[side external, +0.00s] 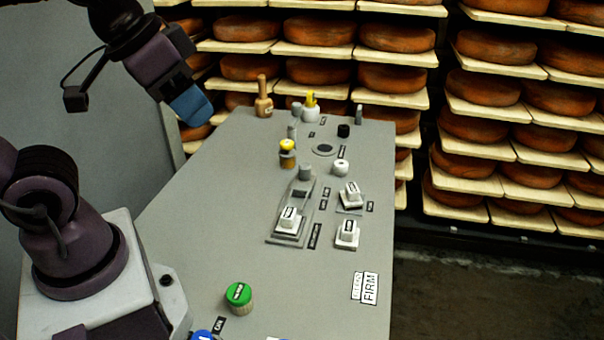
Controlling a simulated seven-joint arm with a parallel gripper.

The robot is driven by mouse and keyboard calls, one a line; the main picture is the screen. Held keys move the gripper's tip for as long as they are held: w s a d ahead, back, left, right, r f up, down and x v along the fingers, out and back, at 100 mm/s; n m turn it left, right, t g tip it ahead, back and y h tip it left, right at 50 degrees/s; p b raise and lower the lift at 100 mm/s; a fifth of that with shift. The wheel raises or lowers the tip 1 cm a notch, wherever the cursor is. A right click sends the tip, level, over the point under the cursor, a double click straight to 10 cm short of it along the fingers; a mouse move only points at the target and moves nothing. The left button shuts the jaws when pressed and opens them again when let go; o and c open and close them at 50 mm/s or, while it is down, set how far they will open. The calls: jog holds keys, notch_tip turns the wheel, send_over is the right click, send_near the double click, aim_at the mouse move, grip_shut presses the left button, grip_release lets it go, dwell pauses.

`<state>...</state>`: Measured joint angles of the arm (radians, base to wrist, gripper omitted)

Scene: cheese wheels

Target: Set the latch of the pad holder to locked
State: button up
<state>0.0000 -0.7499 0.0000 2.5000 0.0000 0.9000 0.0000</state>
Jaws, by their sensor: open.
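My gripper (193,108) is open and empty, raised above the far left of the grey table and clear of everything on it. A long grey fixture (299,194) lies mid-table, with a white labelled block (288,218) at its near end and a grey round knob (305,172) at its far end. Two more white labelled blocks on small bases, an upper one (351,193) and a lower one (347,234), stand to its right. The labels are too small to read, so I cannot tell which part is the pad holder's latch or how it is set.
A green-topped knob (239,295) stands at the near left. A yellow-topped piece (287,152), a white ring (341,167), a black cap (343,131) and a wooden-handled tool (264,100) stand farther back. A FIRM card (370,288) lies near the right edge. Cheese shelves stand behind.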

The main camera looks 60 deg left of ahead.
dwell(0.4)
jog(key=shift+o, duration=0.5)
jog(key=n+g, duration=0.6)
jog(key=n, duration=0.1)
send_over(305, 165)
notch_tip(305, 165, down, 18)
notch_tip(305, 165, down, 13)
jog(key=shift+f, duration=0.1)
